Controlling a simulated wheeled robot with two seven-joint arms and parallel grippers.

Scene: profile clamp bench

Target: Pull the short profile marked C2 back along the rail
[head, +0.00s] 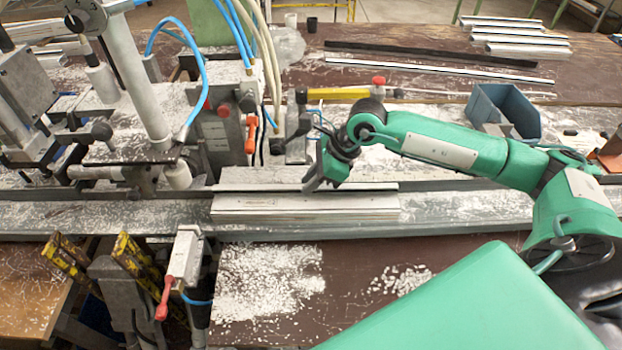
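A short silver profile (290,215) lies lengthwise on the long metal rail (470,210), at the middle of the bench. I cannot read a C2 mark on it. My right gripper (318,184) reaches in from the right, with its dark fingers pointing down at the profile's upper back edge, right of its middle. I cannot tell whether the fingers touch the profile or how far apart they are. My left gripper is not in view.
A clamp machine with a white column (137,75) and blue hoses stands at the left. A red-handled clamp (182,262) stands in front of the rail. A blue-grey bin (505,108) is behind my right arm. White chips litter the bench. The rail right of the profile looks clear.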

